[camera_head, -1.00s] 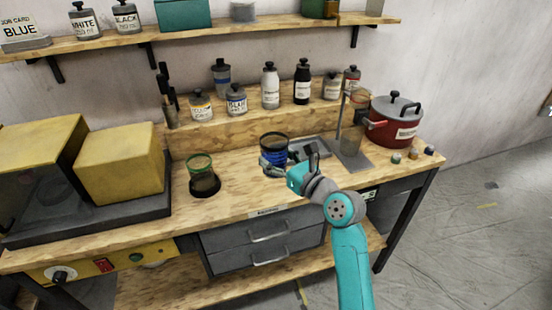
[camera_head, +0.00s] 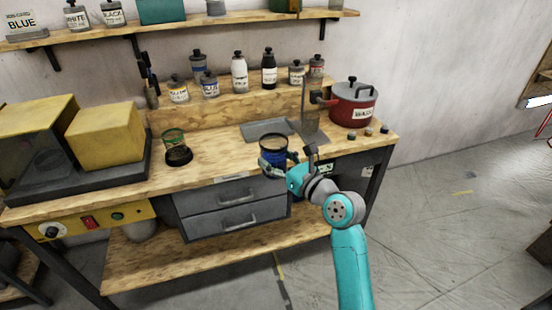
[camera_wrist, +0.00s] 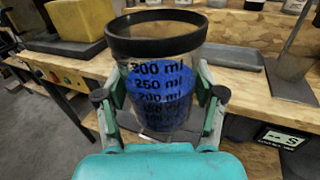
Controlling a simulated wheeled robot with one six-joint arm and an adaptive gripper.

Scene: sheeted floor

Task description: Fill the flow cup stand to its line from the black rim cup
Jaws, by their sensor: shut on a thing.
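My gripper (camera_head: 283,174) is shut around the black rim cup (camera_head: 273,153), held upright near the bench's front edge. In the wrist view the cup (camera_wrist: 165,60) is clear with a black rim and printed ml marks. Its blue liquid reaches about the 250 ml mark, and both fingers press its sides. The flow cup stand (camera_head: 303,98) is at the back right of the bench, beyond the gripper. Its upright rod and grey base show; its ring and cup are hard to make out, and its fill line cannot be seen.
A grey tray (camera_head: 266,128) lies left of the stand, and a red pot (camera_head: 352,105) stands right of it. A green rim cup (camera_head: 175,142) stands further left, near a yellow machine (camera_head: 105,135). Several bottles line the back ledge.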

